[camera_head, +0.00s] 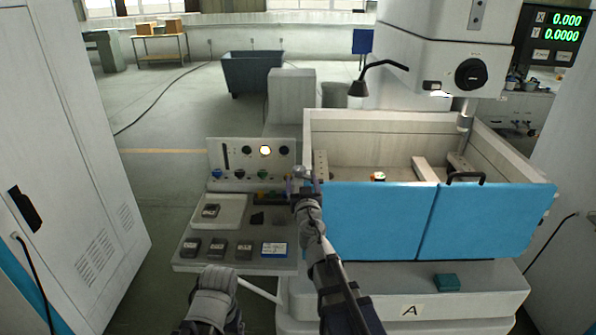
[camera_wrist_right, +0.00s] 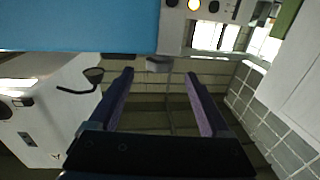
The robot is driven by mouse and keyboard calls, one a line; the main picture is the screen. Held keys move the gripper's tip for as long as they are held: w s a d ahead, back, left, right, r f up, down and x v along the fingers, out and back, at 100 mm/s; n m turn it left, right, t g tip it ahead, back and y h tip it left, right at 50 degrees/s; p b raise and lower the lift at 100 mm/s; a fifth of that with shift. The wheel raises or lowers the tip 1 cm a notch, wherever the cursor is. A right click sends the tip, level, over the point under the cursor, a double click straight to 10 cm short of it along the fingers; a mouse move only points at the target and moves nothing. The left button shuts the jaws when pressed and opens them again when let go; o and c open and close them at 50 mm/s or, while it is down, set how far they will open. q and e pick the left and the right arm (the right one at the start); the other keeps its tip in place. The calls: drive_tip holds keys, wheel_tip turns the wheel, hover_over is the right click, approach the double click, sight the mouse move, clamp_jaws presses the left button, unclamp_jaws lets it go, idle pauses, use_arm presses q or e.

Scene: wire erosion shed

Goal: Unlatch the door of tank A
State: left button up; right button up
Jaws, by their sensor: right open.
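Tank A (camera_head: 345,119) is a pale open-topped tank with an "A" label (camera_head: 411,310) on its base. Its front has two blue door panels, a left one (camera_head: 378,225) and a right one (camera_head: 482,225). A small grey knob-like part (camera_head: 300,172), possibly the latch, is at the left panel's upper left corner. My right gripper (camera_head: 303,188) is beside that corner. In the right wrist view my right gripper (camera_wrist_right: 161,73) is open and empty. A small grey block (camera_wrist_right: 158,64) shows between its fingertips, beside the blue panel (camera_wrist_right: 80,25).
A grey side table (camera_head: 200,262) with a tray and several dark blocks stands left of the tank, below a control panel (camera_head: 228,152). A black handle (camera_head: 467,177) tops the right panel. A cabinet (camera_head: 70,150) stands at the left. The floor behind is mostly clear.

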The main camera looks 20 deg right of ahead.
sight(300, 174)
drive_tip(key=w, duration=0.4)
drive_tip(key=w+d, duration=0.1)
drive_tip(key=w, duration=0.1)
drive_tip(key=shift+w, duration=0.3)
drive_tip(key=shift+s, duration=0.1)
drive_tip(key=shift+c, duration=0.4)
clamp_jaws()
